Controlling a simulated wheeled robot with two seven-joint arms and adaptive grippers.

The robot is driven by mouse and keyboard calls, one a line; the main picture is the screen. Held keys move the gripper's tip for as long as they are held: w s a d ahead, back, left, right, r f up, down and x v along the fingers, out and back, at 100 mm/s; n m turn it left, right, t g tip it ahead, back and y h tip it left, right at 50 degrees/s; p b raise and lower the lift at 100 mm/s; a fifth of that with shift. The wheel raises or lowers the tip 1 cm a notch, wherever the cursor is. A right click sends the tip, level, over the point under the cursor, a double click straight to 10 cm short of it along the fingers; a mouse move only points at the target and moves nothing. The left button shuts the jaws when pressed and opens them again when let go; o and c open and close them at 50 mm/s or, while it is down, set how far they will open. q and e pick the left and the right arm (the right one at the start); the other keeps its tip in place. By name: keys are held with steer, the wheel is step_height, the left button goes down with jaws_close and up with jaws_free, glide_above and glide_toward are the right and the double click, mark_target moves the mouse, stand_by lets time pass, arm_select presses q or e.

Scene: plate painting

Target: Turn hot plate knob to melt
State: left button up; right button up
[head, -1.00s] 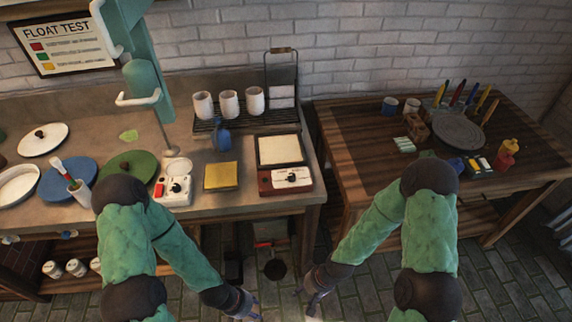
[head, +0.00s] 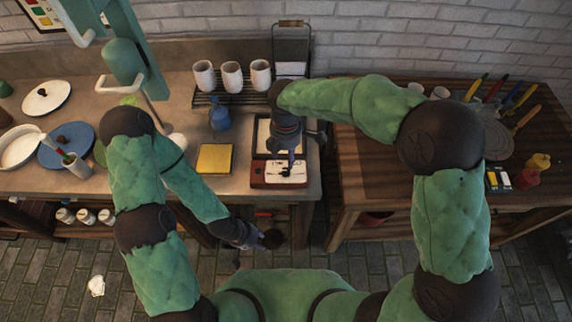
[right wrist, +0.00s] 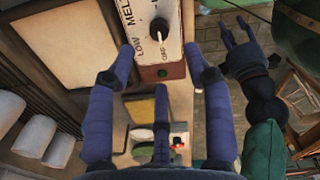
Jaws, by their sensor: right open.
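The hot plate (head: 258,180) has a dark red base and a pale top, at the right end of the grey counter. Its white front panel shows MELT, LOW and another small label in the right wrist view. The black knob (right wrist: 160,27) has a white pointer aimed at the small label. My right gripper (right wrist: 161,58) is open, its fingers on either side of the panel, with the knob ahead between them and not gripped. In the head view my right gripper (head: 291,157) is above the panel and partly hides it. My left gripper (head: 254,238) is low before the counter, fingers apart in the wrist view.
A yellow sponge-like square (head: 214,158) lies left of the hot plate. A blue bottle (head: 219,117) and a rack with white cups (head: 232,77) stand behind. A wooden table (head: 349,165) is to the right, with a gap between it and the counter.

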mark_target(286, 170)
step_height(286, 170, down, 9)
steer(key=shift+w+b, duration=0.1)
steer(key=shift+b, duration=1)
jaws_close()
